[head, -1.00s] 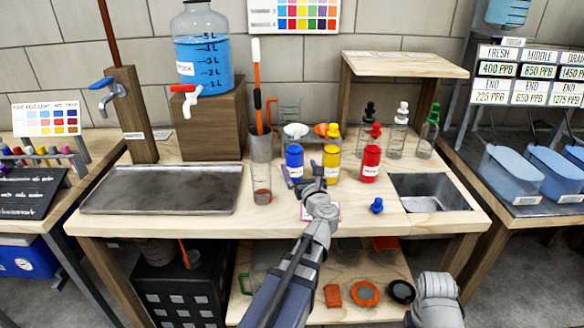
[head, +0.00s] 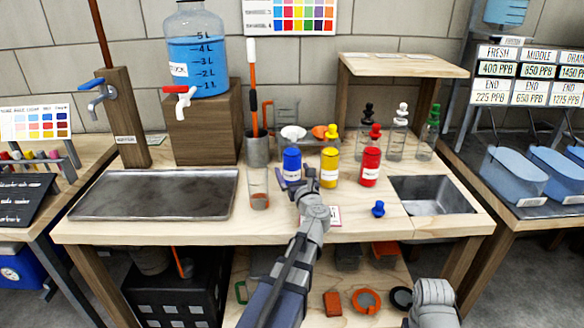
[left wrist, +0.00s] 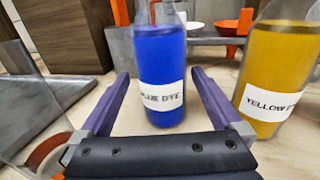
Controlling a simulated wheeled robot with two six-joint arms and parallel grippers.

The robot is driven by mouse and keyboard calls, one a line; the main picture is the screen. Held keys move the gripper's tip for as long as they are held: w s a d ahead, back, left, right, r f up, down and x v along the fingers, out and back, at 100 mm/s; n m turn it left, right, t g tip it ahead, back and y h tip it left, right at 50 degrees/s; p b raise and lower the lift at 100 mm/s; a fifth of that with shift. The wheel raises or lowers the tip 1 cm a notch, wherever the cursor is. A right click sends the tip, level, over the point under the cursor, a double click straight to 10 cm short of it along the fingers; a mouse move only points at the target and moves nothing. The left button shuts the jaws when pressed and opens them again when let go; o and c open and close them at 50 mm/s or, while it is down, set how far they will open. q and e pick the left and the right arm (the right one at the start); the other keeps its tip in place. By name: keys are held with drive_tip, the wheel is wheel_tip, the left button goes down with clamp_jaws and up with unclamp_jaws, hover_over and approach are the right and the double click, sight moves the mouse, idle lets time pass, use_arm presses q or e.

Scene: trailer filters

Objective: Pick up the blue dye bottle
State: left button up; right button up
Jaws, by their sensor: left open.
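The blue dye bottle (head: 291,162) stands upright on the wooden table, left of the yellow dye bottle (head: 329,165). In the left wrist view the blue dye bottle (left wrist: 160,72) sits between the spread purple fingers, its label facing me. My left gripper (head: 296,181) is open just in front of the bottle. A gap shows between the bottle and each finger (left wrist: 155,110). The bottle's top is cut off in the left wrist view. A blue stopper (head: 378,209) lies on the table to the right. My right gripper is not visible; only a grey part of my arm shows at the bottom right.
The yellow bottle stands close right of the left gripper, with a red bottle (head: 370,167) beyond it. A clear beaker (head: 259,189) stands close on the left. A metal tray (head: 155,194) lies left and a sink (head: 436,193) is set in at the right.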

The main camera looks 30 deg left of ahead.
sight(290, 163)
use_arm(q)
drive_tip(key=x, duration=0.5)
drive_tip(key=shift+w, duration=0.15)
drive_tip(key=shift+d, duration=0.1)
drive_tip(key=shift+c, duration=0.4)
clamp_jaws()
